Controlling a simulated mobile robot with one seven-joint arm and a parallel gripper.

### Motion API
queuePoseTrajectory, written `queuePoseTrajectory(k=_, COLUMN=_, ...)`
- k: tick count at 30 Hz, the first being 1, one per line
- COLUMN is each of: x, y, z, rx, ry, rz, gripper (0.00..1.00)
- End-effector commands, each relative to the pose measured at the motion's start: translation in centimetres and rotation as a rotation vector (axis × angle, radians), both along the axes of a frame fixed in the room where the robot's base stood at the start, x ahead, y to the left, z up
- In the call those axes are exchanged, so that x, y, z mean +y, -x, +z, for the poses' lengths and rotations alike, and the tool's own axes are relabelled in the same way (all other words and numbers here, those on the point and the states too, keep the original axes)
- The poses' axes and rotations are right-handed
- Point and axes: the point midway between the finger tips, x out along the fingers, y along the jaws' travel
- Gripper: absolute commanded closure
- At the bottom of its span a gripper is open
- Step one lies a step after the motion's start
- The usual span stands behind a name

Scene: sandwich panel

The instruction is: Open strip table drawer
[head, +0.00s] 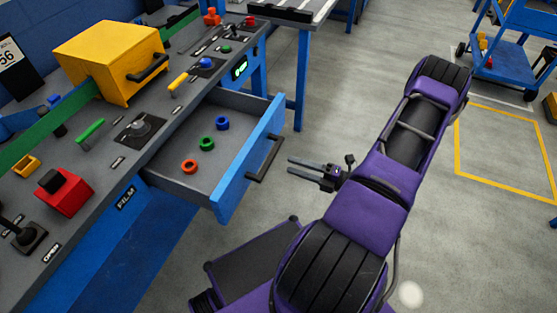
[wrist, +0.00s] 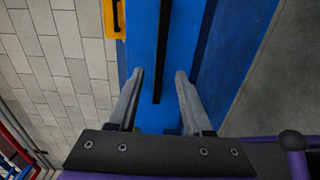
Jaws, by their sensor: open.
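The strip table (head: 95,165) stands at the left in the head view. Its drawer (head: 170,165) is pulled out, with a blue front (head: 233,185) and a dark bar handle (head: 264,160). Orange, green and blue rings (head: 207,144) lie inside it. My gripper (head: 290,167) is open and empty, just to the right of the handle and apart from it. In the wrist view the dark handle (wrist: 163,60) runs down the blue drawer front between the two open fingers (wrist: 157,85).
A yellow box (head: 105,55) with a dark handle, a red block (head: 63,192) and several controls sit on the table top. A blue cart (head: 515,50) stands at the back right. The grey floor (head: 360,60) between is clear, with a yellow marked square (head: 500,187).

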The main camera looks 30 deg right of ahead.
Motion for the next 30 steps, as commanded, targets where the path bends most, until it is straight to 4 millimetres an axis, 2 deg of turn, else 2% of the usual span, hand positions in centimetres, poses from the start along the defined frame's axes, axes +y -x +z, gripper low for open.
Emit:
queuePoseTrajectory(k=6, x=-3.1, y=4.2, z=-0.1, rx=0.0, ry=0.001, rz=-0.003, gripper=0.5)
queuePoseTrajectory(k=12, x=-4.8, y=6.6, z=0.0, rx=-0.001, ry=-0.001, rz=-0.002, gripper=0.5)
queuePoseTrajectory(k=18, x=-5.3, y=7.4, z=0.0, rx=0.0, ry=-0.001, rz=0.0, gripper=0.5)
queuePoseTrajectory(k=30, x=-5.3, y=7.4, z=0.0, rx=0.0, ry=-0.001, rz=0.0, gripper=0.5)
